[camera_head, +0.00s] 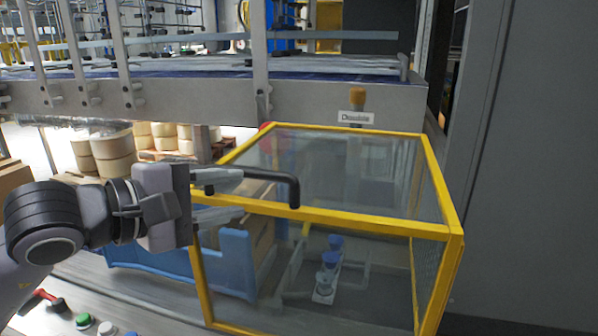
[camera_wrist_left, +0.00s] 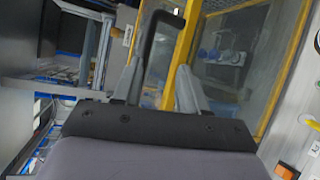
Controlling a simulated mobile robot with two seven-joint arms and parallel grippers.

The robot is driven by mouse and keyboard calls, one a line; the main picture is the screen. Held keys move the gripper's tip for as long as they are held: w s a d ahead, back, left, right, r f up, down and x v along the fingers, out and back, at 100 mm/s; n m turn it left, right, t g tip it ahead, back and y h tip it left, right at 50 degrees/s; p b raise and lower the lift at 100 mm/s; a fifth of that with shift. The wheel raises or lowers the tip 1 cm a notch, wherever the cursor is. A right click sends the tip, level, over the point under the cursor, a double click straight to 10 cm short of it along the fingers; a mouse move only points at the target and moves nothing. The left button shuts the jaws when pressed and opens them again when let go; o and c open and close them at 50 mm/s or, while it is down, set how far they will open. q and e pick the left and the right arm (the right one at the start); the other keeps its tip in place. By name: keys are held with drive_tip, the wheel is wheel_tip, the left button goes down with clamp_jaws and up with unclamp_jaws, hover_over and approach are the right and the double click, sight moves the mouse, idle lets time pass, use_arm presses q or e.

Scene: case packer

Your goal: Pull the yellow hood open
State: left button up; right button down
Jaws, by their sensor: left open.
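The yellow hood (camera_head: 345,218) is a yellow-framed box with clear panels, and it looks closed in the head view. Its black bent handle (camera_head: 294,190) stands out at the top front edge. The hood frame (camera_wrist_left: 187,38) and the handle (camera_wrist_left: 150,42) also show in the left wrist view. My left gripper (camera_head: 238,194) is at the handle's left part, with its fingers open. In the left wrist view, the handle runs down toward the gap between the fingers (camera_wrist_left: 158,76), closer to the left finger. I cannot tell whether they touch. My right gripper is not in view.
Blue-capped items (camera_head: 329,268) stand inside the hood. Push buttons (camera_head: 84,321) sit at the lower left. A grey panel (camera_head: 535,170) fills the right side.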

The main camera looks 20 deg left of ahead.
sight(258, 196)
use_arm(q)
drive_tip(key=shift+t+y, duration=0.5)
drive_tip(key=shift+y, duration=0.2)
drive_tip(key=w, duration=0.2)
drive_tip(key=w+p, duration=0.1)
drive_tip(key=w, duration=0.1)
drive_tip(key=w+d+p, duration=0.1)
drive_tip(key=w, duration=0.1)
drive_tip(key=shift+w+d+r, duration=0.1)
drive_tip(key=shift+w+r, duration=0.25)
drive_tip(key=shift+w, duration=0.05)
drive_tip(key=shift+w+d+f+m, duration=0.15)
drive_tip(key=shift+w+m, duration=0.15)
drive_tip(key=shift+w, duration=0.05)
clamp_jaws()
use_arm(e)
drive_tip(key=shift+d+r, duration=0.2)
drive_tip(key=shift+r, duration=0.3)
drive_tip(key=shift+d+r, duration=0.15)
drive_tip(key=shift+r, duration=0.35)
